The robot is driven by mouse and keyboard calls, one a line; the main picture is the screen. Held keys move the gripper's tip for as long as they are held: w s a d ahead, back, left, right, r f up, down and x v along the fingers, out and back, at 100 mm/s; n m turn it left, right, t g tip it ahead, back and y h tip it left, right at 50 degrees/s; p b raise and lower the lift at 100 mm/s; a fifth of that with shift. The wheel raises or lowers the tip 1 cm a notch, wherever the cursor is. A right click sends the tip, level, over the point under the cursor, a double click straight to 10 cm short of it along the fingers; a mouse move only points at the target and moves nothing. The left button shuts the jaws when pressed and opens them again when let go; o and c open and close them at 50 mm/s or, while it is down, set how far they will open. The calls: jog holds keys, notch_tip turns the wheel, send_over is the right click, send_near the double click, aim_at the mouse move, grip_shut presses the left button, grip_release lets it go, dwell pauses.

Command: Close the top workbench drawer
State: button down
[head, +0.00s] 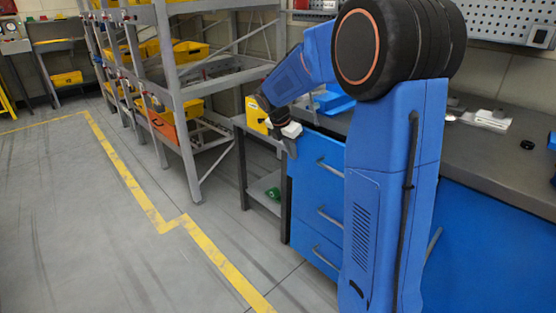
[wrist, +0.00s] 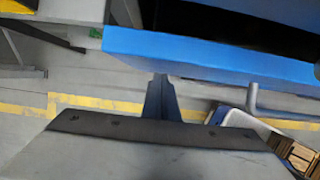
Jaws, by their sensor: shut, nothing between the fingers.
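The blue workbench drawers (head: 316,212) are stacked under the grey worktop in the head view, partly hidden by my arm. The top drawer (head: 309,156) has a grey bar handle (head: 330,168); how far it stands out is hard to tell. In the wrist view a blue drawer front (wrist: 215,58) crosses the upper part, with a dark space above it. My gripper (head: 291,148) is at the upper left corner of the top drawer. In the wrist view its fingers (wrist: 161,82) are shut and empty, with their tips at the lower edge of the blue front; contact is unclear.
A small side table (head: 262,137) with a yellow item (head: 257,115) and a low shelf stands left of the drawers. A grey rack (head: 180,100) with yellow bins is farther left. Small items (head: 492,119) lie on the worktop (head: 480,150). The floor at left is clear.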

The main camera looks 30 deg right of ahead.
aim_at(299, 148)
jog(key=d, duration=0.2)
jog(key=w+d, duration=0.1)
jog(key=shift+w+d, duration=0.1)
jog(key=shift+d, duration=0.3)
jog(key=shift+w+d, duration=0.1)
jog(key=shift+d, duration=0.05)
jog(key=shift+d+r, duration=0.1)
